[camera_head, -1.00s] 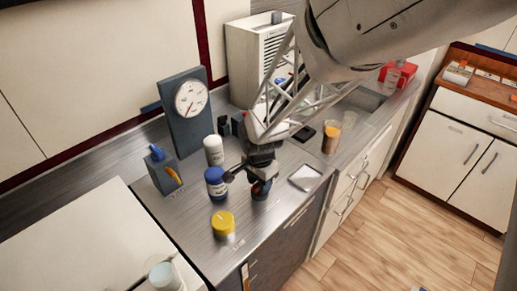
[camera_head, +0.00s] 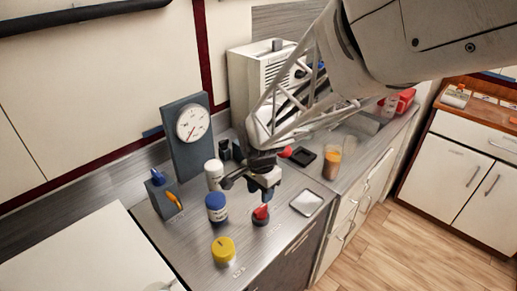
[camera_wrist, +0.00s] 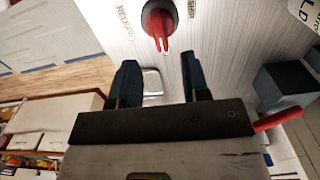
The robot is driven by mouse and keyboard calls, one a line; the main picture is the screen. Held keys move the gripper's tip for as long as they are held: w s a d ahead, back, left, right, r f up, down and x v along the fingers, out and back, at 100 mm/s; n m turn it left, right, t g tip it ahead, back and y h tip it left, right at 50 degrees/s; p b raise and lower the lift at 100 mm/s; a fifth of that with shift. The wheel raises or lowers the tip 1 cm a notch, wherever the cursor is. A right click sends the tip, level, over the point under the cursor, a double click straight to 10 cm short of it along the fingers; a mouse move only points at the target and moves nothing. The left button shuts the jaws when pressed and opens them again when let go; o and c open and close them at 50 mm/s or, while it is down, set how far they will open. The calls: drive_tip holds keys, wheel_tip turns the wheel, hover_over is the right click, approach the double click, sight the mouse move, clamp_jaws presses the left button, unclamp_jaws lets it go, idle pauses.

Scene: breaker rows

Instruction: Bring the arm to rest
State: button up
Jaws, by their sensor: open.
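My gripper (camera_head: 259,184) is open and empty above the metal counter (camera_head: 208,254). In the wrist view its two dark fingers (camera_wrist: 160,76) stand apart with nothing between them. A red knob on a dark round base (camera_head: 261,214) sits on the counter just below the gripper, apart from it. The knob also shows at the top of the wrist view (camera_wrist: 158,25), near the printed word "RELEASE". My arm reaches in from the upper right of the head view.
Left of the gripper stand a blue-lidded jar (camera_head: 216,207), a white bottle (camera_head: 214,175), a yellow-lidded jar (camera_head: 223,249) and a gauge panel (camera_head: 193,138). A pale square plate (camera_head: 307,202) lies to the right. A vented cabinet (camera_head: 255,85) stands behind the arm.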

drive_tip(key=shift+r, duration=0.55)
drive_tip(key=shift+s+d+r, duration=0.15)
drive_tip(key=shift+d+r, duration=0.05)
drive_tip(key=shift+d, duration=0.05)
drive_tip(key=s+d+r+n+t, duration=0.1)
drive_tip(key=s+d+r+n, duration=0.3)
drive_tip(key=s+d+r, duration=0.2)
drive_tip(key=s+d+r+n+t, duration=0.1)
drive_tip(key=s+d+r+n, duration=0.4)
drive_tip(key=s+d, duration=0.5)
drive_tip(key=s+r, duration=0.2)
drive_tip(key=s, duration=0.1)
drive_tip(key=shift+s+d+r+t, duration=0.25)
drive_tip(key=shift+t, duration=0.05)
